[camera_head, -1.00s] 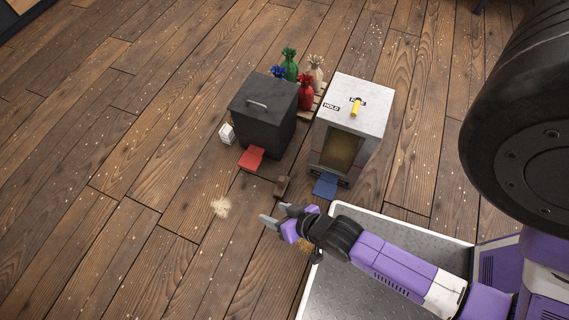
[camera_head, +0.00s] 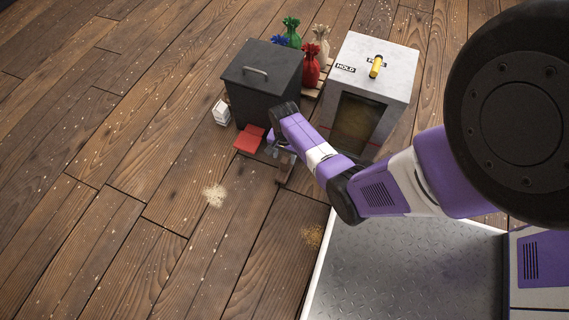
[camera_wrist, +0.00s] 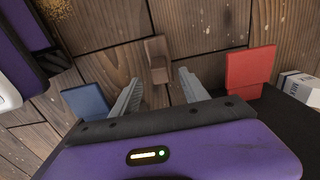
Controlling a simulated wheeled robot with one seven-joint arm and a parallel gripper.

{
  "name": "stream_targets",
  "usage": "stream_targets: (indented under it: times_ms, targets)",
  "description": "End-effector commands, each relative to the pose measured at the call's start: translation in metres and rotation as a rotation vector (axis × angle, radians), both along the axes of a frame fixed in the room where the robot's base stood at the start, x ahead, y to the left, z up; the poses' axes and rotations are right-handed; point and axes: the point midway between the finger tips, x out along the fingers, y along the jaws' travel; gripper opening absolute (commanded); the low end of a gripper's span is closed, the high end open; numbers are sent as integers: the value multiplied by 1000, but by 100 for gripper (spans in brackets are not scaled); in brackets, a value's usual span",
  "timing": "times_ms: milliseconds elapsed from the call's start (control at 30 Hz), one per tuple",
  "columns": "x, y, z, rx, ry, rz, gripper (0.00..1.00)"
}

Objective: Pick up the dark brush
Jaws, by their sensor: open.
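The dark brush (camera_wrist: 157,58) is a brown block-like thing lying on the wooden floor, seen in the wrist view just beyond the gap between my fingertips. In the head view only a small part of the brush (camera_head: 285,174) shows below my gripper. My gripper (camera_wrist: 159,77) is open and empty, pointing down with one finger on each side of the line to the brush. In the head view my gripper (camera_head: 281,154) is partly hidden by my own arm. The fingers look apart from the brush; the exact height cannot be told.
A dark lidded bin (camera_head: 262,85) with a red plate (camera_head: 249,140) stands close by. A grey box (camera_head: 386,70) is on the right, its blue plate (camera_wrist: 86,103) near my left finger. Sacks (camera_head: 310,70) stand behind.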

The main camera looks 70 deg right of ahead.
Motion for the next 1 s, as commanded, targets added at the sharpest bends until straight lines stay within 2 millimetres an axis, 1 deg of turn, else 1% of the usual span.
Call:
stream_targets:
  times_ms: [33,200,367,433,700,800,1000]
  targets:
    - [-1,-1,-7,3,5,-4,53]
    - [-1,-1,-24,4,6,-6,53]
    - [-1,-2,-31,3,4,-5,53]
    - [-1,-1,-38,3,4,-5,53]
    - [0,-1,-73,3,4,-4,53]
    - [0,-1,-78,3,4,-4,53]
    - [0,-1,-76,2,3,-4,53]
